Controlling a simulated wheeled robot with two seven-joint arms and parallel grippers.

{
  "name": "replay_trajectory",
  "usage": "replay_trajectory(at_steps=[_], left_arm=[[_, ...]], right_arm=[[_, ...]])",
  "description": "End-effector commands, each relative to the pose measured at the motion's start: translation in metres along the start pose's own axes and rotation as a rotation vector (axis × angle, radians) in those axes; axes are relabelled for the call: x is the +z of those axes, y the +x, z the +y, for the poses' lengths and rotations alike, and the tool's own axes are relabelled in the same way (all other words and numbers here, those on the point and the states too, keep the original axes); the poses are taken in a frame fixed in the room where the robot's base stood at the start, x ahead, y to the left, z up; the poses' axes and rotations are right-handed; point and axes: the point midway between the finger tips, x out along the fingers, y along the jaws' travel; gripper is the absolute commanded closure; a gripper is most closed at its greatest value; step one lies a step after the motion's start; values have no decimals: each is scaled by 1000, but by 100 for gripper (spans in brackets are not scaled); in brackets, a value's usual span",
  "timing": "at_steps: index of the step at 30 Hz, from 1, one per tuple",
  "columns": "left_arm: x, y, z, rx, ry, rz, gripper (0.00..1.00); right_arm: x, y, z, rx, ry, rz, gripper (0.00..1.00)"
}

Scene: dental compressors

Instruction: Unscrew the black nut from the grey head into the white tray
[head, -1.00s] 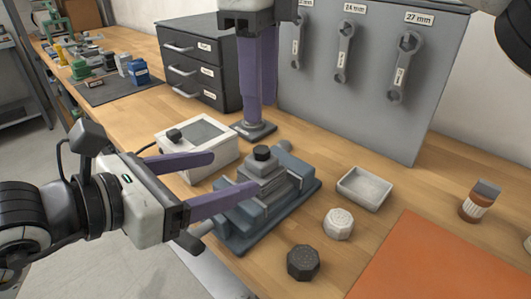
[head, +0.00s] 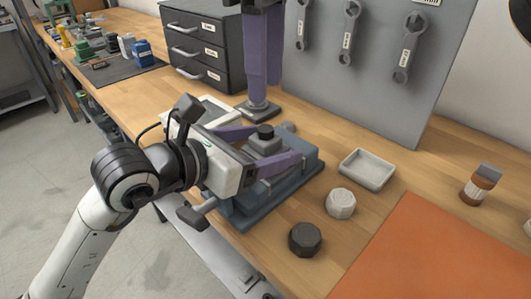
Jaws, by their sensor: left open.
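The black nut (head: 265,131) sits on top of the grey head (head: 265,146), which is held in a blue-grey vise (head: 307,171) on the bench. My left gripper (head: 278,145) is open, with one purple finger on the far side of the head and one on the near side. Contact with the nut or head cannot be made out. The white tray (head: 367,168) is empty, to the right of the vise.
A white octagonal piece (head: 340,203) and a black octagonal piece (head: 305,239) lie right of the vise. An orange mat (head: 425,245) covers the front right. A wrench panel (head: 370,75) and a drawer unit (head: 203,50) stand behind. A white box (head: 212,110) is partly hidden by my left arm.

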Motion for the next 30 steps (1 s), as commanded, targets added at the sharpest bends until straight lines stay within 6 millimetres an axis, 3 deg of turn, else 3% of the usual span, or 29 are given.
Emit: replay_trajectory(at_steps=[2, 14, 20, 30], left_arm=[[0, 0, 0, 0, 0, 0, 33], [0, 0, 0, 0, -1, 0, 100], [0, 0, 0, 0, -1, 0, 100], [0, -1, 0, 0, -1, 0, 100]], right_arm=[[0, 0, 0, 0, 0, 0, 62], [0, 0, 0, 0, 2, 0, 62], [0, 0, 0, 0, 138, 0, 62], [0, 0, 0, 0, 844, 0, 62]])
